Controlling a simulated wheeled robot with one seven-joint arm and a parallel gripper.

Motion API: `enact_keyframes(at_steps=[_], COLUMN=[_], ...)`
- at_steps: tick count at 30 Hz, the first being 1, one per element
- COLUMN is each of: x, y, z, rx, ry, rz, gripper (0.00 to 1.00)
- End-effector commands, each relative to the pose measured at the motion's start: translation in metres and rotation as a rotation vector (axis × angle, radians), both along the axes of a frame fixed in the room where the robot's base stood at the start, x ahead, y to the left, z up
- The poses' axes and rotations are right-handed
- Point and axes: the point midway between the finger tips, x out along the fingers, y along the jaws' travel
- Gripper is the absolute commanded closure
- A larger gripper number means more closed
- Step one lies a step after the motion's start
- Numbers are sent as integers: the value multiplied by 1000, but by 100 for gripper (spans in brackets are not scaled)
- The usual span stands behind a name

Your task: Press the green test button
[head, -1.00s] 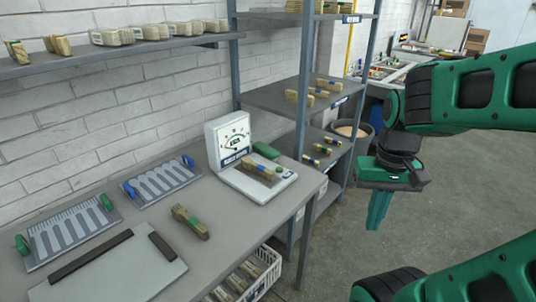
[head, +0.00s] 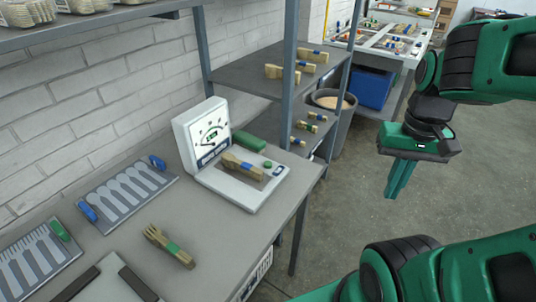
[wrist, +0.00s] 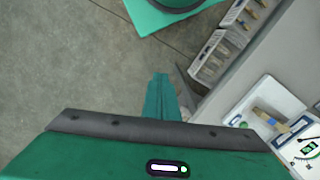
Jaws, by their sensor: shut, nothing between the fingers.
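The white tester (head: 232,180) stands on the grey bench, with an upright dial panel (head: 206,138) and a flat base. The small round green button (head: 268,165) sits on the base's right part. A bundle of wooden spoons with a blue band (head: 242,167) lies on the base beside it. My gripper (head: 395,190) hangs fingers down over open floor, right of the bench and apart from the tester. Its fingers are shut and empty. In the wrist view my gripper (wrist: 160,80) points over the floor, and the tester (wrist: 263,92) is at right with its button (wrist: 243,125) visible.
A green block (head: 248,143) lies behind the button. A shelf rack (head: 289,80) with banded bundles stands behind the tester. Slotted trays (head: 125,190) and a green-banded bundle (head: 170,246) lie on the bench at left. The floor (head: 350,200) right of the bench is clear.

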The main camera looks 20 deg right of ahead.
Motion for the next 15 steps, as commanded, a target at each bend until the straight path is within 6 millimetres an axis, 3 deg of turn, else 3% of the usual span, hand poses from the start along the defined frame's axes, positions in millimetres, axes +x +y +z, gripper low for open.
enact_keyframes(at_steps=[4, 8, 11, 15], x=[35, 96, 150, 219], y=[0, 14, 38, 83], z=[13, 27, 35, 39], rx=[-20, -40, -48, -41], ry=[-5, -11, -22, -38], rz=[-38, -106, -167, -246], gripper=[100, 100, 100, 100])
